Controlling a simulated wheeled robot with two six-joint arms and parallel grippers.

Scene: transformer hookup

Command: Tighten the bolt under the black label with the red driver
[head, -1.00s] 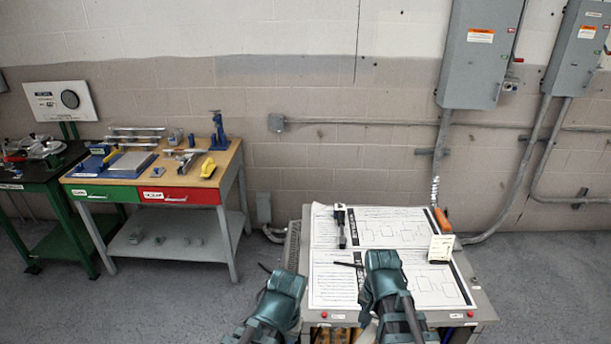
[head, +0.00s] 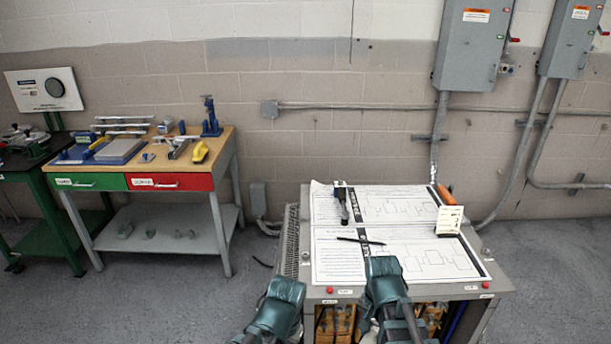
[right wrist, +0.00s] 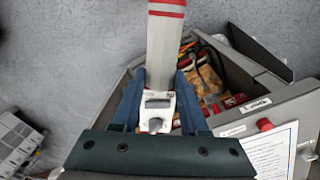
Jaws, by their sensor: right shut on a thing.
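My right gripper (head: 385,280) is at the front edge of the grey bench, its fingers hidden in the head view. In the right wrist view its two blue fingers (right wrist: 158,88) are shut on a pale grey tool (right wrist: 164,45). The tool has red bands at its far end and a white block with a dark slot between the fingers. I cannot make out the bolt or the black label.
The grey bench (head: 293,262) has an open front with orange-brown parts (right wrist: 208,75) inside and red buttons along its edge. Papers (head: 420,258), a dark tool (head: 342,203), a pen (head: 360,240), a standing card (head: 449,221) and an orange-handled tool (head: 446,195) are on top.

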